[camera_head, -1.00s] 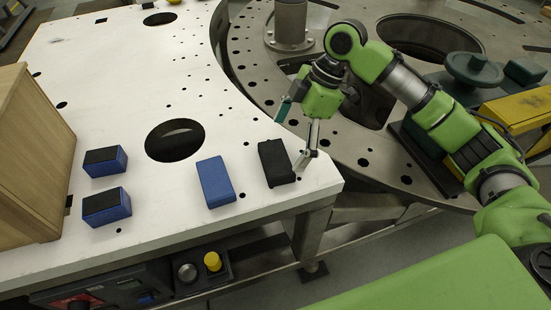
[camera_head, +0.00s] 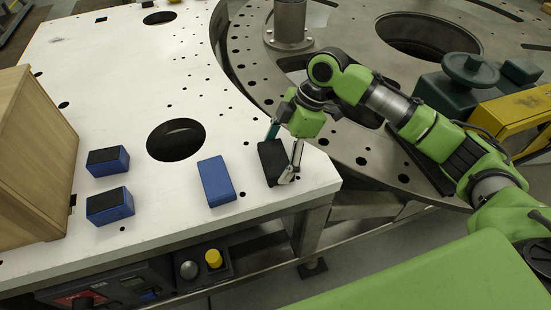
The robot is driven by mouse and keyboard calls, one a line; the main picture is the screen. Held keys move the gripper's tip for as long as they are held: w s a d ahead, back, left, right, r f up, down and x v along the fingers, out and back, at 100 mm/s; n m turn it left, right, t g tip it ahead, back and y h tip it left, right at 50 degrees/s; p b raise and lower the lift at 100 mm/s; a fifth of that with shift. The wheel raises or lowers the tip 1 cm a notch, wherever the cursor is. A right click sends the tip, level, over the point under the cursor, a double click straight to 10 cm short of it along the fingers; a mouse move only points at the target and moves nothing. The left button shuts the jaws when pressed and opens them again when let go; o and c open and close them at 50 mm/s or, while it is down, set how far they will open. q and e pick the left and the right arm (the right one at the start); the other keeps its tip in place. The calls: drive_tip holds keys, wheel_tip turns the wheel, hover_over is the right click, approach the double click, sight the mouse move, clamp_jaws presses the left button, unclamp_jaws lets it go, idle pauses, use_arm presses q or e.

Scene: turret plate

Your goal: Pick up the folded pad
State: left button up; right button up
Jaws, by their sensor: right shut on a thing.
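The folded pad, which I take to be the dark black block (camera_head: 271,164), lies on the white table near its right corner. My right gripper (camera_head: 284,152) comes down over it from the upper right. One finger is at the pad's far end and the other at its right side, and the gripper is shut on it. The pad still appears to be at table level; any small gap beneath it cannot be told. My left gripper is not in view.
A blue block (camera_head: 216,181) lies just left of the pad. Two blue blocks with black tops (camera_head: 108,161) (camera_head: 110,206) sit farther left, by a wooden box (camera_head: 35,155). The white table (camera_head: 120,75) has a large round hole (camera_head: 176,139). A round metal turret plate (camera_head: 350,150) adjoins it.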

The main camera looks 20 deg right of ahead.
drive_tip(key=shift+r+b, duration=0.35)
drive_tip(key=shift+r, duration=0.25)
drive_tip(key=s+a+r, duration=0.1)
drive_tip(key=r, duration=0.1)
drive_tip(key=s+a+r+b, duration=0.1)
drive_tip(key=s+r, duration=0.1)
drive_tip(key=r, duration=0.1)
drive_tip(key=s+a+r+b, duration=0.1)
drive_tip(key=r, duration=0.2)
drive_tip(key=shift+s+a+r, duration=0.1)
drive_tip(key=shift+s+a, duration=0.05)
drive_tip(key=shift+s, duration=0.25)
drive_tip(key=s+a+r+b, duration=0.1)
drive_tip(key=s+a+r, duration=0.2)
drive_tip(key=s, duration=0.3)
drive_tip(key=shift+s+a+r, duration=0.3)
drive_tip(key=shift+s+a, duration=0.1)
drive_tip(key=shift+a, duration=0.4)
